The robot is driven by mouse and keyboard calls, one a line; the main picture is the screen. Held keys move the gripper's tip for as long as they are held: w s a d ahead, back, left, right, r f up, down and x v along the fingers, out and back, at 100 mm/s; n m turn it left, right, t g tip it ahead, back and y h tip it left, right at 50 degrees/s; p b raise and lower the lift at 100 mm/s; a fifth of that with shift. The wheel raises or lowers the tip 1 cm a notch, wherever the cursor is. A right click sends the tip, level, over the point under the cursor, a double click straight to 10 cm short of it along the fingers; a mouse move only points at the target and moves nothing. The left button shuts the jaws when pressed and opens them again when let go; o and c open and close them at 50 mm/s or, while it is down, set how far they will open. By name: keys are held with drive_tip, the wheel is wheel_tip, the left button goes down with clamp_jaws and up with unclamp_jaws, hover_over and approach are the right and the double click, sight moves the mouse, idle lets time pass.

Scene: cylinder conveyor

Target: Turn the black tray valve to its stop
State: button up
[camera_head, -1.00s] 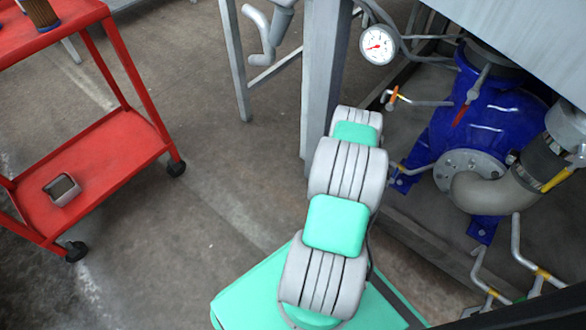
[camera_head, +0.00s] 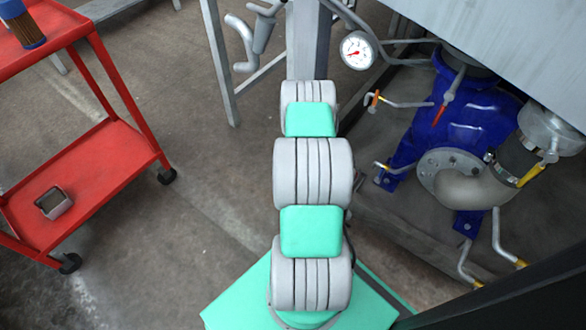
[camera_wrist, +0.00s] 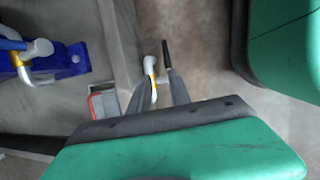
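My gripper (camera_wrist: 160,82) shows in the wrist view as a green body with two dark grey fingers spread apart, with nothing clearly held between them. A white pipe end with a yellow band (camera_wrist: 150,66) shows at the fingers; I cannot tell whether they touch it. A thin black bar (camera_wrist: 167,53) stands just past the right finger; it may be the black valve handle, but I cannot tell for sure. In the head view my arm hides the gripper, and I make out no black tray valve there.
A blue pump housing (camera_head: 462,122) with pipes and coloured valve handles stands at the right, beside a pressure gauge (camera_head: 357,50). A red cart (camera_head: 105,180) stands at the left. A grey post (camera_head: 307,45) rises behind my arm. The floor between cart and arm is clear.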

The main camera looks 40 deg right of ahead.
drive_tip(key=w+a+r+t, duration=0.1)
drive_tip(key=w+a+r, duration=0.3)
drive_tip(key=w+r, duration=0.2)
drive_tip(key=w+a+r+m+t+b, duration=0.1)
drive_tip(key=w+a+r, duration=0.2)
drive_tip(key=w+r, duration=0.4)
drive_tip(key=shift+v, duration=1)
drive_tip(key=shift+w+a, duration=0.15)
drive_tip(key=shift+w, duration=0.05)
